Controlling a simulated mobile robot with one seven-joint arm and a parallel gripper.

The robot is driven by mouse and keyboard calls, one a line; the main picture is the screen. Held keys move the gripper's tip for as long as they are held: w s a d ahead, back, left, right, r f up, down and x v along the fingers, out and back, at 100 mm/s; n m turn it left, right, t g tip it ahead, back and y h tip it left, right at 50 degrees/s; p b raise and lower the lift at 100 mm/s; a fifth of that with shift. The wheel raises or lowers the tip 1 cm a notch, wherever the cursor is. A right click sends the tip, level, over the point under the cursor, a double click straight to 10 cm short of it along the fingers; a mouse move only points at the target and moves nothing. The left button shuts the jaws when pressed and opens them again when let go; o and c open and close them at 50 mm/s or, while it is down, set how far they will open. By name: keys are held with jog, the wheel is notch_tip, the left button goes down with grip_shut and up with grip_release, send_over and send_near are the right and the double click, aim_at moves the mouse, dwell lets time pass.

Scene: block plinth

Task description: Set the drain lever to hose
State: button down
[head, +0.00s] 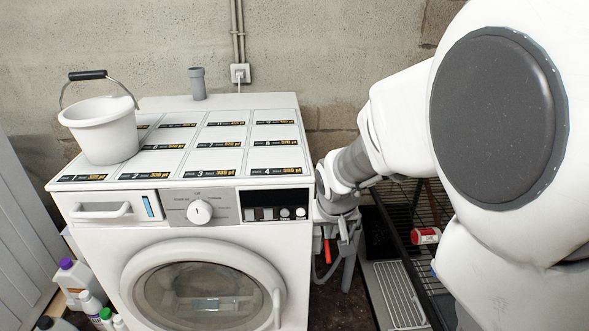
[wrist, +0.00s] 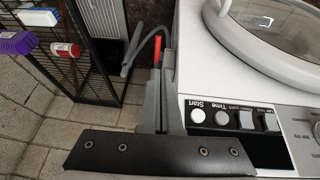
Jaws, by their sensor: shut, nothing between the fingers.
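The washing machine (head: 90,215) stands in the middle of the head view. A red lever (head: 327,250), seemingly the drain lever, shows low beside its right side. It also shows in the wrist view (wrist: 156,52), right by my fingertips, with a grey hose or pipe (wrist: 133,48) curving beside it. My gripper (wrist: 166,62) is shut and empty, pointing down along the machine's right side. I cannot tell whether the fingers touch the lever. The lever's base and any position labels are hidden behind my fingers.
A black wire rack (head: 400,215) holding a red-and-white can (head: 425,236) stands close on the right. A white bucket (head: 104,130) sits on the machine's top at left. Bottles (head: 80,280) stand on the floor at left. The gap between machine and rack is narrow.

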aim_at(327, 254)
jog(key=b+x, duration=0.1)
jog(key=x, duration=0.6)
jog(key=b+x, duration=0.1)
jog(key=x, duration=0.6)
jog(key=shift+w+d+f, duration=0.1)
jog(key=shift+d, duration=0.15)
